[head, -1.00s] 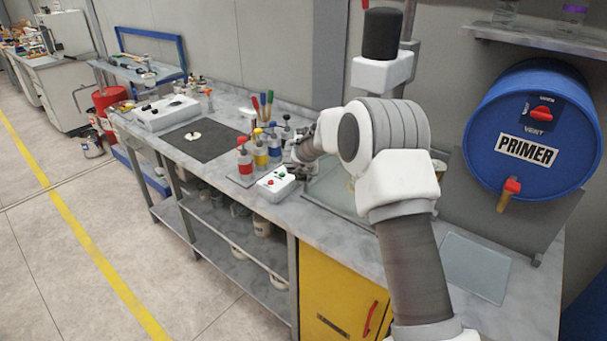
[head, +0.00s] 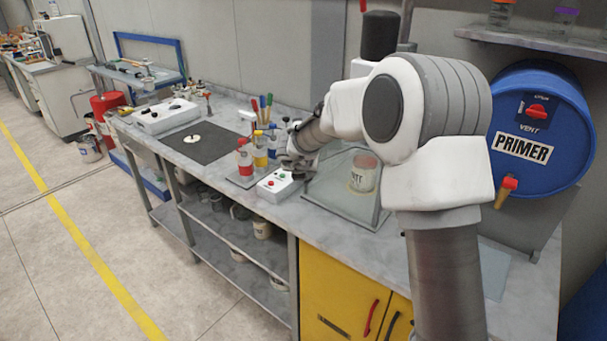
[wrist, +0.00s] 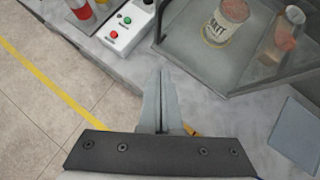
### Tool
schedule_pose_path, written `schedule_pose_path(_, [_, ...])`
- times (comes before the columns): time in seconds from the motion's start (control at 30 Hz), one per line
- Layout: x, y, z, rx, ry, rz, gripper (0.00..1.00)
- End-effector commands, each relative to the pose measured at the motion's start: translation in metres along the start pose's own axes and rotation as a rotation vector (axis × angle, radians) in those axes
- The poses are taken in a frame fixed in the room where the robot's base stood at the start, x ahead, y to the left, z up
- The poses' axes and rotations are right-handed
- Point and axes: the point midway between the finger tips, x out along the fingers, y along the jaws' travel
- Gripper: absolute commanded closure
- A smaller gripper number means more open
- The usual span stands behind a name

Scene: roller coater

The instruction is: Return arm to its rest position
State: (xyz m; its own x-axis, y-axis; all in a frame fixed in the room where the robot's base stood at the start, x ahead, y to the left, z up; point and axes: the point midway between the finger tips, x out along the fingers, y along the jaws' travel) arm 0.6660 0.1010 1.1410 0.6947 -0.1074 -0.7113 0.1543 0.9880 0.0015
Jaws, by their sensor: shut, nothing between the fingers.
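My gripper (wrist: 160,128) shows in the wrist view with its two fingers together and nothing between them. It hangs above the front edge of the workbench (wrist: 240,125). In the head view my arm reaches across the right side of the bench, and the hand end is a dark shape near the small white control box (head: 277,184); the fingertips are hard to make out there. The control box with red and green buttons also shows in the wrist view (wrist: 125,28), ahead and to the left of the fingers, apart from them.
A clear-walled enclosure (head: 331,196) holding a labelled can (wrist: 226,22) stands right of the control box. Squeeze bottles (head: 245,158) stand left of it. A blue primer drum (head: 540,125) is at the right, with a shelf (head: 530,40) above. Open floor lies left.

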Motion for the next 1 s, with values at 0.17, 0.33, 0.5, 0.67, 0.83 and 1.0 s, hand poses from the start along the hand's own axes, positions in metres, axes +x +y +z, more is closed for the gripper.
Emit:
schedule_pose_path(0.17, [-0.018, 0.001, 0.012, -0.075, -0.038, 0.021, 1.0])
schedule_pose_path(0.33, [-0.07, 0.005, 0.047, -0.405, -0.184, 0.095, 1.0])
schedule_pose_path(0.5, [-0.14, 0.01, 0.064, -0.872, -0.342, 0.155, 1.0])
schedule_pose_path(0.67, [-0.201, 0.009, 0.05, -1.313, -0.444, 0.185, 1.0])
schedule_pose_path(0.83, [-0.255, -0.005, 0.013, -1.781, -0.5, 0.199, 1.0])
schedule_pose_path(1.0, [-0.298, -0.035, -0.042, -2.238, -0.49, 0.22, 1.0])
